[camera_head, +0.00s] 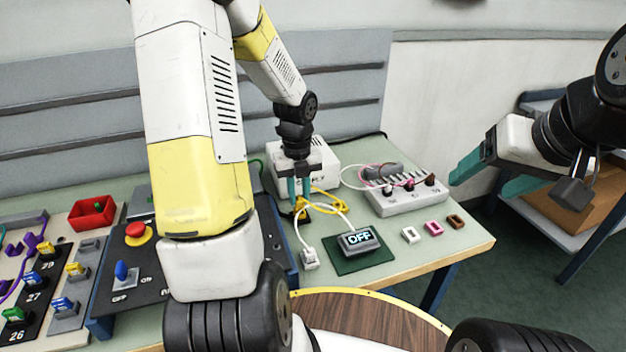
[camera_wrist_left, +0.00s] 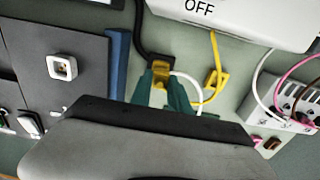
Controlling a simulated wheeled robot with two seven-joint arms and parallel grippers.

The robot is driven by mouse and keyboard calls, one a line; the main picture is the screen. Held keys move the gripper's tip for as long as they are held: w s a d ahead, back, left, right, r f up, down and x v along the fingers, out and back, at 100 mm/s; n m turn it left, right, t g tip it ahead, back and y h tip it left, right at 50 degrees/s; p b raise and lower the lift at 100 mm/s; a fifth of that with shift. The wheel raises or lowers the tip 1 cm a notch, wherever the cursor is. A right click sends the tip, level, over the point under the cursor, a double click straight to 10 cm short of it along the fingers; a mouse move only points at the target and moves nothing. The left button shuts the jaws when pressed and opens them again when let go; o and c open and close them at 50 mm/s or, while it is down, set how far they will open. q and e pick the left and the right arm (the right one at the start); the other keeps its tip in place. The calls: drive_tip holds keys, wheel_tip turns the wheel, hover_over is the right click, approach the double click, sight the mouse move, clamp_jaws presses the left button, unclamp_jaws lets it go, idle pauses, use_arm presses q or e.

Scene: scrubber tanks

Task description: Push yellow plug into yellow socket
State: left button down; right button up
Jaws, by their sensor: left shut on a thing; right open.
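My left gripper (camera_head: 299,198) points down over the table, its teal fingers shut on a yellow connector (camera_wrist_left: 160,70) with a black cord. The wrist view shows it between the fingertips (camera_wrist_left: 163,92). A second yellow connector (camera_wrist_left: 215,80), on a yellow cable, lies just to its right, apart from it. I cannot tell for sure which one is the plug and which the socket; the fingers hide part of the held one. In the head view the yellow cable (camera_head: 326,206) loops right of the fingers. My right gripper (camera_head: 490,178) is open and empty, beyond the table's right edge.
A white power supply box (camera_head: 318,160) stands behind the gripper. A grey display reading OFF (camera_head: 360,241) sits on a dark green mat, with a white plug (camera_head: 310,259) beside it. A white socket strip (camera_head: 405,196) and several small coloured blocks are at right. A control panel (camera_head: 125,270) is at left.

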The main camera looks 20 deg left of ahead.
use_arm(q)
drive_tip(key=shift+f, duration=0.4)
drive_tip(key=shift+f, duration=0.55)
drive_tip(key=c, duration=1.2)
unclamp_jaws()
drive_tip(key=shift+o, duration=0.2)
drive_tip(key=o, duration=0.5)
drive_tip(key=shift+r, duration=4.25)
